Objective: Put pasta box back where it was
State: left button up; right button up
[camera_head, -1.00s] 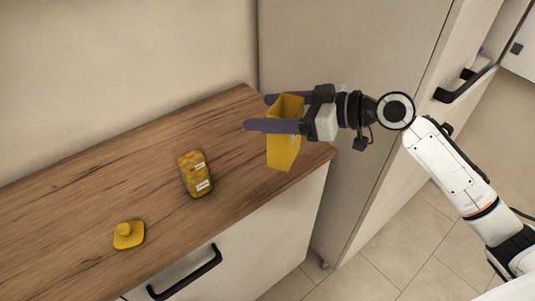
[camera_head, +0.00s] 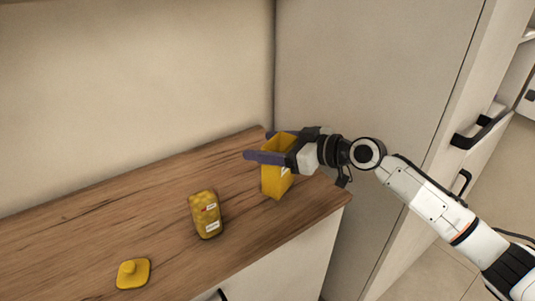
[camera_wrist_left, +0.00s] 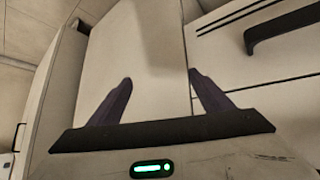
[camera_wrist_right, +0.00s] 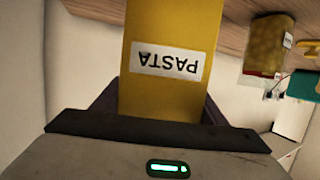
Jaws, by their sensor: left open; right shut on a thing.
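The pasta box (camera_head: 277,182) is a tall yellow container with an open top. In the right wrist view its white label reads PASTA, upside down (camera_wrist_right: 165,62). My right gripper (camera_head: 258,146) is shut on it near its top, one finger on each side. The box is roughly upright at the right end of the counter; I cannot tell whether its base touches the wood. A yellow lid with a knob (camera_head: 132,273) lies on the counter at lower left. My left gripper (camera_wrist_left: 160,77) is open and empty, seen only in the left wrist view, facing pale cabinet fronts.
A pack of pasta with white labels (camera_head: 206,214) stands on the wooden counter (camera_head: 100,235), just left of the box. It also shows in the right wrist view (camera_wrist_right: 268,47). A tall pale cabinet (camera_head: 370,80) rises beyond the counter's right end. The counter's back left is clear.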

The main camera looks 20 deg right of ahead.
notch_tip(320, 180, down, 2)
jog(key=shift+f, duration=0.1)
jog(key=shift+f, duration=0.1)
jog(key=o, duration=1.2)
